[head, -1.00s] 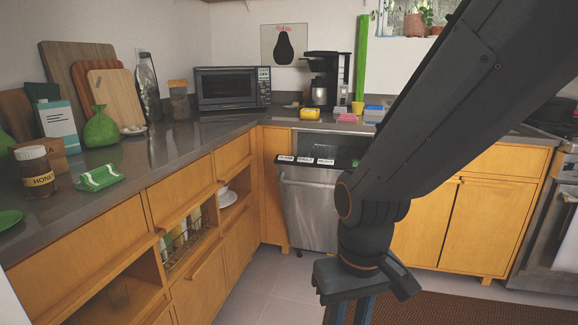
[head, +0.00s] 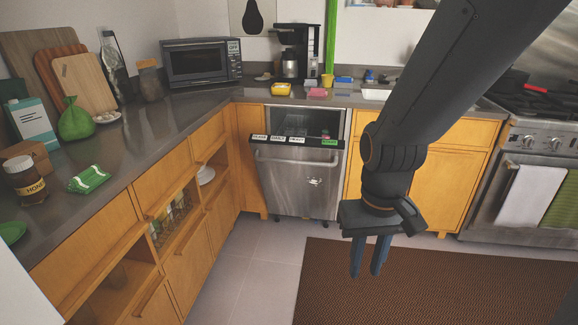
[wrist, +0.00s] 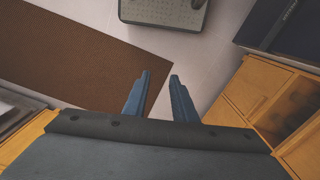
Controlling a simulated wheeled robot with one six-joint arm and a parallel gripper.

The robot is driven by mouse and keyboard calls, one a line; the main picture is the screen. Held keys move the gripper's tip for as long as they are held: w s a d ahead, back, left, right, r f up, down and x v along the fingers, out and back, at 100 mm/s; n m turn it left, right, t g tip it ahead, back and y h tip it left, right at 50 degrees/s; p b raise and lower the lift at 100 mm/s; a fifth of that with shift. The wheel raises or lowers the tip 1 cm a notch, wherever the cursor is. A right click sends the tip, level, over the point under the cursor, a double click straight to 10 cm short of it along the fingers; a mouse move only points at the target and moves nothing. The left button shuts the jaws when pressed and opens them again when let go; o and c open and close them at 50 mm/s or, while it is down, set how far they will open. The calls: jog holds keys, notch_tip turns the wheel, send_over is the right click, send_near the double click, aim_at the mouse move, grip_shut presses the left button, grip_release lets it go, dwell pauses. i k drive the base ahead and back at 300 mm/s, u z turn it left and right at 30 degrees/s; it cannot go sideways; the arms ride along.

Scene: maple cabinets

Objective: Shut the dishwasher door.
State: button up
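The dishwasher door (head: 298,182) is a steel front with a bar handle and a dark top strip carrying several labels. It is tilted slightly outward at the top, with a dark gap into the dishwasher (head: 305,122) above it. My gripper (head: 369,258) hangs pointing down in front and to the right of the door, apart from it. In the wrist view my gripper (wrist: 160,98) shows two blue fingers set apart with only floor between them. The wrist view does not show the dishwasher door.
Wooden drawers and open shelves (head: 180,215) line the left side. An oven (head: 525,195) with hanging towels stands at the right. A brown rug (head: 400,285) lies on the tiled floor. The floor before the dishwasher is clear.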

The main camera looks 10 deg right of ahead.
aim_at(297, 179)
jog(key=z, duration=0.05)
jog(key=k, duration=0.5)
jog(key=u, duration=0.45)
jog(key=i, duration=0.9)
jog(key=z, duration=0.9)
jog(key=i, duration=0.45)
jog(key=z, duration=0.45)
